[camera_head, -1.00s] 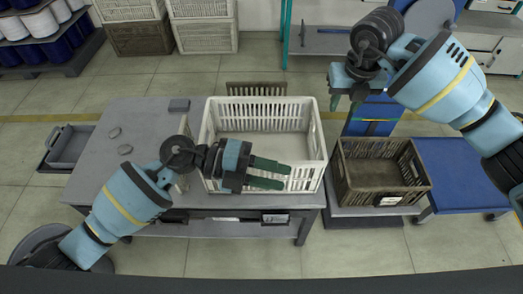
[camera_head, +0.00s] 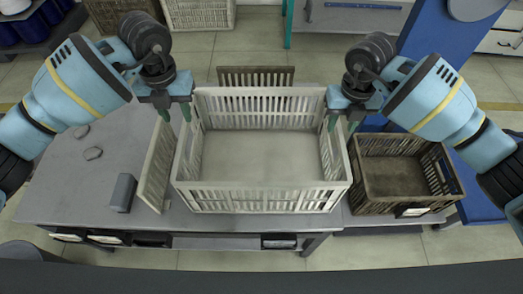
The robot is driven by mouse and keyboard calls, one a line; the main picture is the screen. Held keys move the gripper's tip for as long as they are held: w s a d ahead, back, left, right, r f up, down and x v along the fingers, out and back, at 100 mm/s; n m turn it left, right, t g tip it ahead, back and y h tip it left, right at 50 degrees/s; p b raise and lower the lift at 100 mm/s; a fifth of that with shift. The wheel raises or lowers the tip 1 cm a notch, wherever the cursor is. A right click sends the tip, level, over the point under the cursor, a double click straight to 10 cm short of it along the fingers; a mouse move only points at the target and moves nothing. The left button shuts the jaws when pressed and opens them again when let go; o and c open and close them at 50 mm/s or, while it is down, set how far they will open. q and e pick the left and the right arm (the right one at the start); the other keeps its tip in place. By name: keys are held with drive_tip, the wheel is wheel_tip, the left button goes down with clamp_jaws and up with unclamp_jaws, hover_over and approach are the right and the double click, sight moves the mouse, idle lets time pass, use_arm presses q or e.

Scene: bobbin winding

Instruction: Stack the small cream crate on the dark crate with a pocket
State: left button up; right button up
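A cream slatted crate (camera_head: 262,198) stands upright and empty on the grey table. The dark brown crate (camera_head: 378,204), with a pale label pocket on its front, stands to its right on a lower surface and is empty. My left gripper (camera_head: 174,112) is open at the cream crate's far left corner. My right gripper (camera_head: 342,124) is open at its far right corner, with fingers near the right wall. I cannot tell whether either gripper touches or straddles a wall.
A cream slatted panel (camera_head: 157,165) stands beside the cream crate's left side. Another dark crate (camera_head: 256,75) shows behind. Other crates (camera_head: 198,14) stand at the back.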

sight(183, 130)
use_arm(q)
drive_tip(key=shift+s, duration=0.15)
use_arm(e)
drive_tip(key=shift+s, duration=0.15)
